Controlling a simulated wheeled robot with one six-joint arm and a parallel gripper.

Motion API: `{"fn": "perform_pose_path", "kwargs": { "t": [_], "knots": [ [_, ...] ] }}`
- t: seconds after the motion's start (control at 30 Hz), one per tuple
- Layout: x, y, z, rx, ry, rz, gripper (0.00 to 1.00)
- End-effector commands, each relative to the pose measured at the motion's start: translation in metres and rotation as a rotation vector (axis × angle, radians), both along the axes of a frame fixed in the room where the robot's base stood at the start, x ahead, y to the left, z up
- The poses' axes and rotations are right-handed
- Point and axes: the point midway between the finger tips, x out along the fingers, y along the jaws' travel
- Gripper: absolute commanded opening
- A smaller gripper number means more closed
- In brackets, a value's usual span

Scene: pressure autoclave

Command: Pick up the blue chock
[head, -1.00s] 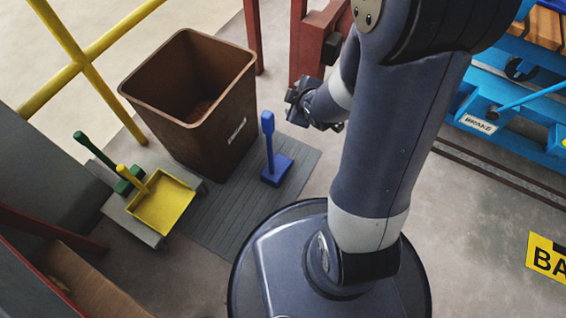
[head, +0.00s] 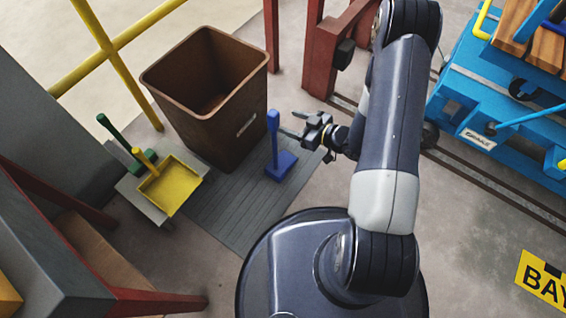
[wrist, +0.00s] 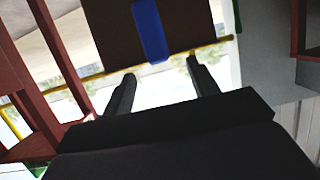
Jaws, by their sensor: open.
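The blue chock (head: 281,164) stands on the grey slatted mat in the head view, with its blue handle (head: 273,128) pointing up. In the wrist view the blue handle (wrist: 151,30) shows ahead, near the top and between the lines of the two fingers, against the brown bin. My gripper (head: 294,124) is just right of the handle in the head view, fingers pointing left toward it. In the wrist view my gripper (wrist: 160,80) is open with nothing between its fingers. Whether a finger touches the handle cannot be told.
A brown bin (head: 190,95) stands behind and left of the chock. The grey mat (head: 225,212) has free room. A red frame (head: 322,60) and blue cart (head: 465,105) stand at right.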

Motion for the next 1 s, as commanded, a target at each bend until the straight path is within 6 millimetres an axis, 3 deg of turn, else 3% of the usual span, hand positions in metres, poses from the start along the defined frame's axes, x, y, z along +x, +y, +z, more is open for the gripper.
{"fn": "perform_pose_path", "kwargs": {
  "t": [0.2,0.47,0.7,1.0],
  "knots": [
    [0.019,0.026,-0.012,-0.003,-0.004,0.006,0.56],
    [0.032,0.040,-0.018,-0.004,-0.003,0.001,0.56],
    [0.054,0.065,-0.032,-0.004,-0.006,0.004,0.56],
    [0.062,0.073,-0.034,-0.004,-0.002,0.000,0.56]
  ]
}}
